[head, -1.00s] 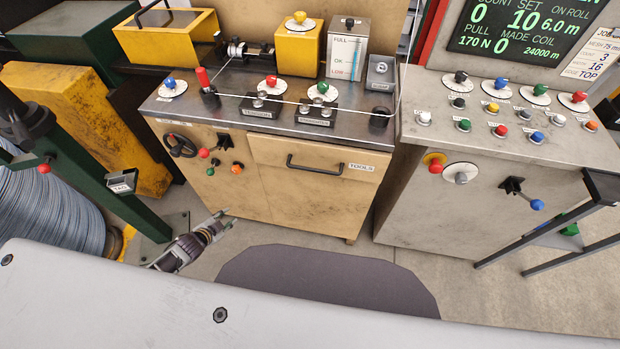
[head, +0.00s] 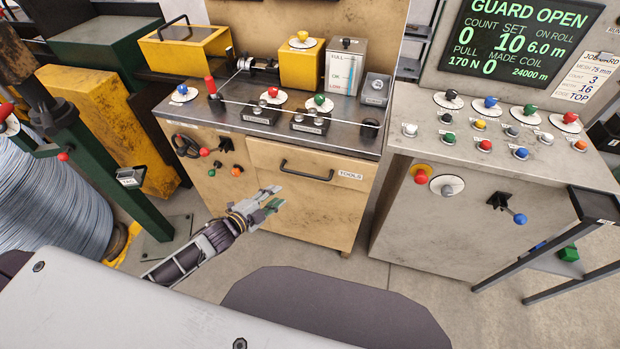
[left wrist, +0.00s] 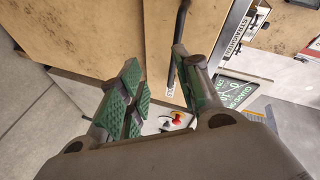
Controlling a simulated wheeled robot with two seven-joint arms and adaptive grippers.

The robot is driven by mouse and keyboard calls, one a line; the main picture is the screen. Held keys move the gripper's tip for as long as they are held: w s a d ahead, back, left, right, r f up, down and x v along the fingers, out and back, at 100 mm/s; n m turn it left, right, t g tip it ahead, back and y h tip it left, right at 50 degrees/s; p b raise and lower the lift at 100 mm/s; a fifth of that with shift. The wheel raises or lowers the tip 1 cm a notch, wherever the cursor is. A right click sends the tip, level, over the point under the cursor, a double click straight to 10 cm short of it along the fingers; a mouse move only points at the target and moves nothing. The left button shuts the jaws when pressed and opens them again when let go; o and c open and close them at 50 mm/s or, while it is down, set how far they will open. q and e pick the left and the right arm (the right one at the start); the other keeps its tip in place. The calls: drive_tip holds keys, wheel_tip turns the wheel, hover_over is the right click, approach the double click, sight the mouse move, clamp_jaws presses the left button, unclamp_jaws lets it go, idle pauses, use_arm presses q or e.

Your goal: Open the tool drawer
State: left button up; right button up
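The tool drawer (head: 318,190) is a tan front in the cabinet below the metal bench. It looks shut, flush with the cabinet. Its dark bar handle (head: 307,171) runs along the upper part, left of a TOOLS label (head: 350,175). My left gripper (head: 275,197) is in front of the drawer's left side, lower than the handle and apart from it. In the left wrist view its green-padded fingers (left wrist: 156,62) are spread with nothing held. The handle (left wrist: 181,30) shows there beside the right-hand finger, partly hidden by it. My right gripper is not in view.
Left of the drawer are a black handwheel (head: 187,145) and small coloured knobs. Knobs and a stretched wire top the bench (head: 345,138). A grey control console (head: 420,215) stands right. A wire spool (head: 55,205) and green post are left. The floor before the cabinet is clear.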

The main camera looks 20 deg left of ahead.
use_arm(q)
drive_tip(key=m, duration=0.1)
drive_tip(key=d+r+m, duration=0.1)
drive_tip(key=m, duration=0.1)
drive_tip(key=r+m+h, duration=0.1)
drive_tip(key=shift+s+d+m, duration=0.1)
drive_tip(key=shift+d+m, duration=0.2)
drive_tip(key=shift+d, duration=0.1)
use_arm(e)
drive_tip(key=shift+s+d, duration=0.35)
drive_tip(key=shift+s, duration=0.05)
use_arm(q)
drive_tip(key=shift+r, duration=0.1)
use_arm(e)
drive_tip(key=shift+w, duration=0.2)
